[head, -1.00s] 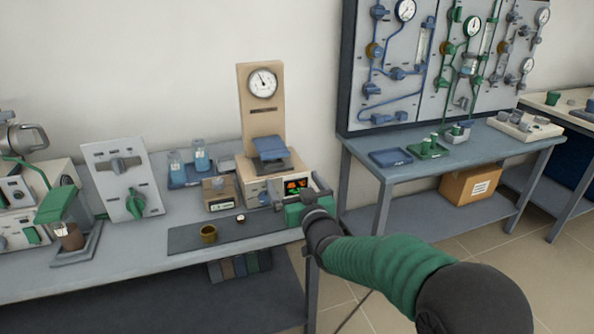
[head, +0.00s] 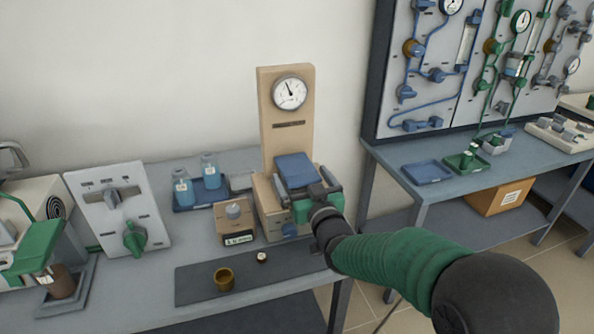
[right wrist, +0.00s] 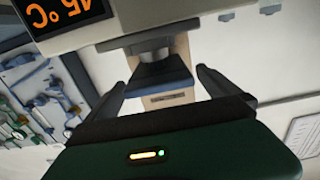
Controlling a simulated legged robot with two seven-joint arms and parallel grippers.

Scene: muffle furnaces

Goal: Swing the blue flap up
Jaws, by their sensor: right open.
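The blue flap (head: 295,168) is a small blue panel on the front of a beige device (head: 287,105) with a round dial. It slopes down toward me, and its lower edge is partly hidden by my gripper. My right gripper (head: 300,178) is open in front of the device, with its fingers spread to either side of the flap. In the right wrist view the flap (right wrist: 160,86) shows between the two dark fingers (right wrist: 166,72), with visible gaps on both sides. I cannot tell whether anything touches it. My left gripper is not in view.
An orange temperature display (right wrist: 68,16) shows close by in the wrist view.

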